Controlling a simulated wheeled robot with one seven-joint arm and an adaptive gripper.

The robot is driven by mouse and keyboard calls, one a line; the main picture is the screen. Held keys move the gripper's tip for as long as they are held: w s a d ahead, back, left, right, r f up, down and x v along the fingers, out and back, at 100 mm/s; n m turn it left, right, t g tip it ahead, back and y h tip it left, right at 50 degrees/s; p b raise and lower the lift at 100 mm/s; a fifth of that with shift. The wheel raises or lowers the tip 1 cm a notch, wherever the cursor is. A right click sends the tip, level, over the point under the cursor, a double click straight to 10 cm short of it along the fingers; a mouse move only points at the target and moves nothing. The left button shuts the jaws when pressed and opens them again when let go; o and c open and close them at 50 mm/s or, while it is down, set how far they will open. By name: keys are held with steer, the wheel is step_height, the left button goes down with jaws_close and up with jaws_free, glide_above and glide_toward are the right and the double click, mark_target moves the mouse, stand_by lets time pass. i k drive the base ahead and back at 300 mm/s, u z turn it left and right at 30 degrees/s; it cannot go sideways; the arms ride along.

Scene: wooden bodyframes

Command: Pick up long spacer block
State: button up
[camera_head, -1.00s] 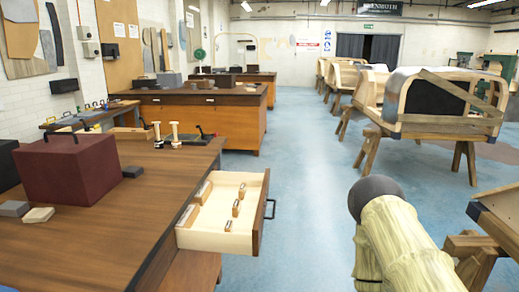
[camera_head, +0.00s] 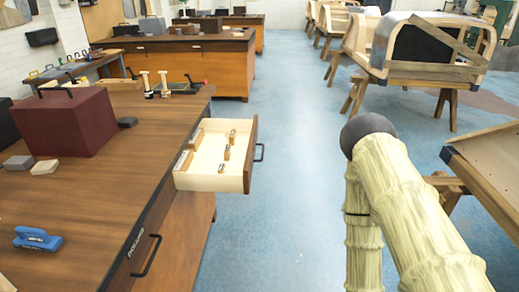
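An open drawer (camera_head: 250,156) sticks out to the right from the wooden workbench. Several small wooden blocks lie in it. Two longer-looking ones, a near block (camera_head: 184,160) and a far block (camera_head: 196,138), lie along its left side. Smaller blocks, such as this one (camera_head: 227,152), stand in a row nearer the middle. I cannot tell for sure which is the long spacer block. My arm, in a cream ribbed cover, shows at the lower right, apart from the drawer. My gripper is out of view.
A shut drawer (camera_head: 146,256) is nearer me. A trestle table (camera_head: 490,165) stands right. Blue floor (camera_head: 280,160) between is clear.

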mark_target(232, 137)
steer(key=u, duration=0.05)
steer(key=k, duration=1.1)
steer(key=z, duration=0.8)
steer(key=i, duration=1.35)
steer(key=u, duration=0.6)
steer(key=i, duration=0.5)
steer(key=u, duration=0.45)
